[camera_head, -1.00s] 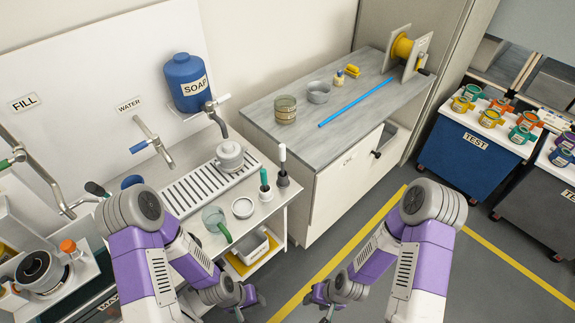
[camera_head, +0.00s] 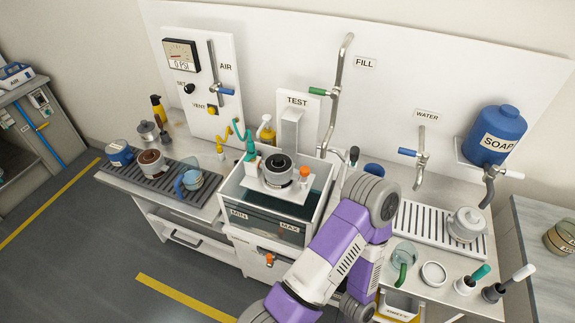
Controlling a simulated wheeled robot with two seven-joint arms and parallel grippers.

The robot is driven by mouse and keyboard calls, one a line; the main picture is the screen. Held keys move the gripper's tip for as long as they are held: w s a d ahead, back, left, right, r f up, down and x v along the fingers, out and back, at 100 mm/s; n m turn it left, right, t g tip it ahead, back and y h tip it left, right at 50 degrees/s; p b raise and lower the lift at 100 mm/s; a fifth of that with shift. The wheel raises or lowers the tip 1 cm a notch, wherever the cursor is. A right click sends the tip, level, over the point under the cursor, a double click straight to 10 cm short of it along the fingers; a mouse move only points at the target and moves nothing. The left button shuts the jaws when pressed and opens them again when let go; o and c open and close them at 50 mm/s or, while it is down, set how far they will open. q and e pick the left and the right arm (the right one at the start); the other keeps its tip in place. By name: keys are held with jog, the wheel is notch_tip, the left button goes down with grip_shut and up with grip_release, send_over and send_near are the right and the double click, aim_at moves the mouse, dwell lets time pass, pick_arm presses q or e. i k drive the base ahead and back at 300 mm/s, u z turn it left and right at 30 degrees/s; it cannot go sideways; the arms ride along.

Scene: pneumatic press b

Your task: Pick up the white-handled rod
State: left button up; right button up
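The white-handled rod (camera_head: 519,275) stands at the far right of the head view. Its lower end is in a dark holder (camera_head: 493,292) on the bench, and the handle leans up to the right. A green-handled rod (camera_head: 480,273) stands in a white holder just to its left. One purple and white arm, which appears to be my left, crosses the lower middle of the view. Its gripper is out of view below the bottom edge. My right arm and gripper are not in view.
A glass mug with green handle (camera_head: 403,262) and a small white dish (camera_head: 433,274) stand left of the rods. A lidded pot (camera_head: 466,224) sits on the drain rack behind. A water tank (camera_head: 232,196) with a test stand is mid-view. The floor at lower left is clear.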

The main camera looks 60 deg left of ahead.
aim_at(523, 272)
jog(key=z, duration=1.35)
jog(key=i, duration=0.7)
jog(key=u, duration=0.1)
